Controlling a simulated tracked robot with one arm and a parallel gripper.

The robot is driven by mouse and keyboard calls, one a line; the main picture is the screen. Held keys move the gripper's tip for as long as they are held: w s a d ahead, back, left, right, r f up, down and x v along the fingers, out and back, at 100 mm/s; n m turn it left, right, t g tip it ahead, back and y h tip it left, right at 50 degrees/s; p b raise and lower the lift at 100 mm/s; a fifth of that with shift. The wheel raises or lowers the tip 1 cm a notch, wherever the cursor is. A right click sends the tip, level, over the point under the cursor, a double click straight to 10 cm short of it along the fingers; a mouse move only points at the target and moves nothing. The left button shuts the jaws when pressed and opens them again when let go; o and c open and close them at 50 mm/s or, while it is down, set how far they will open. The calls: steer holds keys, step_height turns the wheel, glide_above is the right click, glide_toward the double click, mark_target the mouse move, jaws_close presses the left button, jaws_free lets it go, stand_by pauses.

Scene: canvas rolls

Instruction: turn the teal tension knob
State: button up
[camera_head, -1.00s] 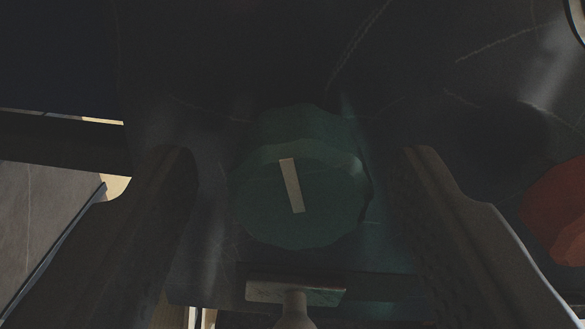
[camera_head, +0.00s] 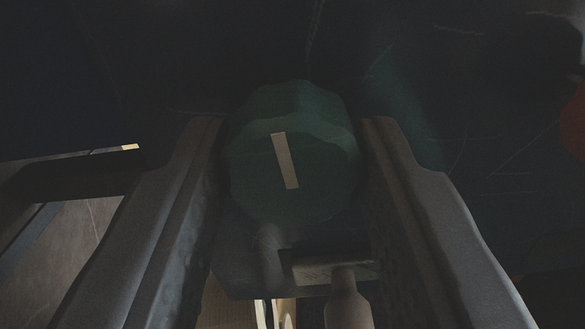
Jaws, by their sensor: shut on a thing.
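The teal tension knob (camera_head: 305,178) is a faceted round knob with a pale marker bar (camera_head: 285,160) on its face. The bar leans slightly, its top end to the left. My gripper (camera_head: 293,165) is shut on the knob, with one finger against its left side and one against its right side. The finger surfaces facing the knob are partly hidden in shadow.
A dark, scratched panel surrounds the knob. A pale plate with a rounded stem (camera_head: 346,300) stands below the knob, between my fingers. A red-orange object (camera_head: 574,122) is cut off at the right edge. A dark bar (camera_head: 75,180) lies at the left.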

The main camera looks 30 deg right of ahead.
steer(key=shift+m, duration=0.3)
steer(key=o, duration=1)
steer(key=shift+a, duration=0.15)
steer(key=shift+f, duration=0.1)
steer(key=shift+s, duration=0.1)
steer(key=b+v, duration=0.2)
steer(key=v, duration=0.5)
steer(key=shift+a, duration=0.1)
